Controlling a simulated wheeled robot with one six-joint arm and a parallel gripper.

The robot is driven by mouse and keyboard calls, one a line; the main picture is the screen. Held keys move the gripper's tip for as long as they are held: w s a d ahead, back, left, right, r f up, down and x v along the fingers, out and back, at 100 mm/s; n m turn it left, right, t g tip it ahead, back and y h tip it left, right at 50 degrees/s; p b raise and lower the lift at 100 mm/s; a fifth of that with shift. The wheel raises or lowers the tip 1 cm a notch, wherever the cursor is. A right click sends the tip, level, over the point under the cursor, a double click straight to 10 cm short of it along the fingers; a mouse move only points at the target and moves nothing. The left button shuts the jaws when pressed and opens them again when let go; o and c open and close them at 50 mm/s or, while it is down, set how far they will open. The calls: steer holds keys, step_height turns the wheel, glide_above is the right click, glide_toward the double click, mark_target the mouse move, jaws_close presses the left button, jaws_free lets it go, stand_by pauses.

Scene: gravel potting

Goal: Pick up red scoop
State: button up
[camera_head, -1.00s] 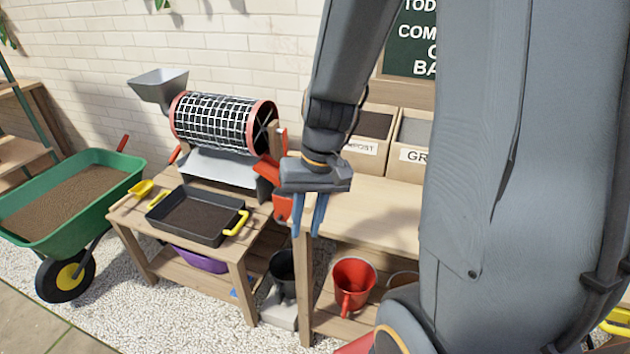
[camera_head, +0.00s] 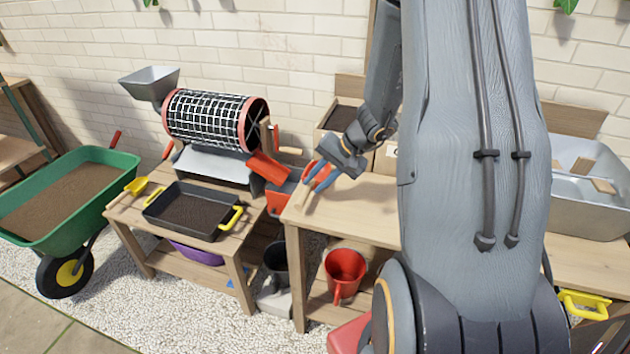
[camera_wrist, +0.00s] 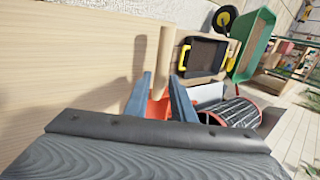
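My gripper (camera_head: 316,178) hangs above the left end of the wooden workbench, its two blue fingers pointing down and to the left. In the wrist view the fingers (camera_wrist: 160,78) stand apart. A red piece (camera_wrist: 159,106) shows between them, and a tan wooden bar (camera_wrist: 167,55) shows past the tips. I cannot tell whether the red piece is the scoop or lies behind the fingers. A red scoop-shaped part (camera_head: 268,168) shows left of my gripper, beside the sieve drum, apart from the fingers. No firm hold is visible.
The workbench top (camera_head: 365,205) is bare near my gripper. A mesh drum sieve (camera_head: 205,118) and a black tray (camera_head: 190,215) stand on the left table. A red bucket (camera_head: 345,268) is on the lower shelf. A green wheelbarrow (camera_head: 120,170) stands far left.

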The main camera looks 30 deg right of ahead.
mark_target(310, 187)
steer(key=shift+p+x, duration=0.75)
steer(key=shift+x, duration=1.65)
steer(key=shift+r, duration=0.1)
jaws_close()
